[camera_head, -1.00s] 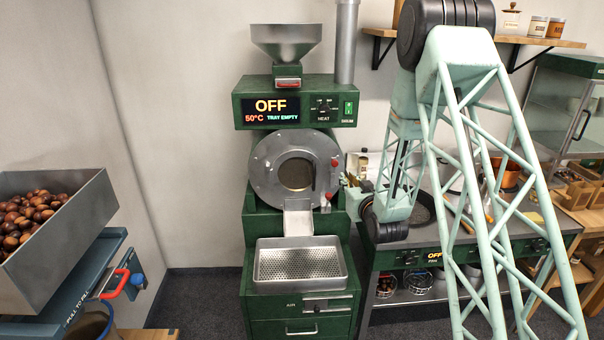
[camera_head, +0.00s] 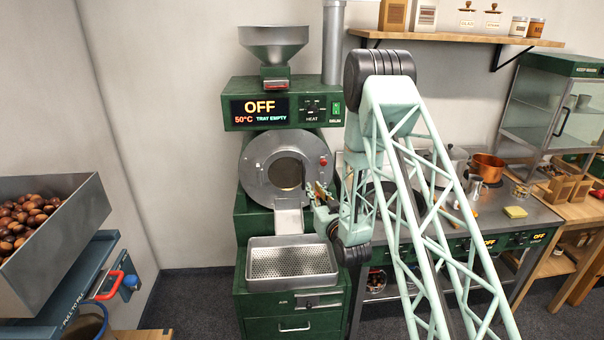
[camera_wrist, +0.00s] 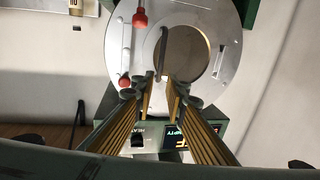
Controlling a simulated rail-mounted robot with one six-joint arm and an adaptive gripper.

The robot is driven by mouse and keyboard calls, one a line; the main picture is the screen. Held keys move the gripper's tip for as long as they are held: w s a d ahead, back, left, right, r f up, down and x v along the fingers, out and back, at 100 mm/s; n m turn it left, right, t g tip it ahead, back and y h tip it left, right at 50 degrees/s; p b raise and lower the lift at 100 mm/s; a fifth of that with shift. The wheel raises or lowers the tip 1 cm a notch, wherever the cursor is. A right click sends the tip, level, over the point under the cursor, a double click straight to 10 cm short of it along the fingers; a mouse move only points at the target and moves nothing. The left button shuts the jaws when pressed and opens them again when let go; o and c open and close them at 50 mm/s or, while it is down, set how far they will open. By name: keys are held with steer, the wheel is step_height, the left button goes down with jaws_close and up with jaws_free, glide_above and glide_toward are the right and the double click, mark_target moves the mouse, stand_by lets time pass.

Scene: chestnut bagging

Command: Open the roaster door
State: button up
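The roaster (camera_head: 288,100) stands at the centre of the head view, its display reading OFF, 50°C and TRAY EMPTY. Its round steel door (camera_head: 260,165) with a glass window (camera_head: 286,173) looks closed. A red knob (camera_head: 323,160) sits at the upper right of the drum face; in the wrist view, which is upside down, two red knobs (camera_wrist: 125,80) (camera_wrist: 140,18) show. My gripper (camera_head: 316,190) is just right of the door. In the wrist view my gripper (camera_wrist: 161,84) is open, pointed at the drum face (camera_wrist: 215,25), with a thin dark bar (camera_wrist: 161,50) ahead between its fingers. Contact is unclear.
A perforated tray (camera_head: 292,285) sits below the chute (camera_head: 289,218). The stove counter (camera_head: 530,215) with pots is at the right, behind my arm. A chestnut bin (camera_head: 75,215) stands at the far left. The floor between bin and roaster is clear.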

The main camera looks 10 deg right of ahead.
mark_target(304, 173)
steer(key=shift+w, duration=0.15)
steer(key=shift+w+a+p, duration=0.25)
steer(key=shift+w+a, duration=0.05)
steer(key=shift+w, duration=1.95)
steer(key=shift+w+a+p, duration=0.25)
steer(key=shift+w+p, duration=0.05)
steer(key=shift+w, duration=1.9)
steer(key=shift+w+a+p, duration=0.25)
steer(key=shift+w+a, duration=0.05)
steer(key=shift+w, duration=1.95)
jaws_close()
steer(key=shift+s+h, duration=0.2)
steer(key=shift+h, duration=0.1)
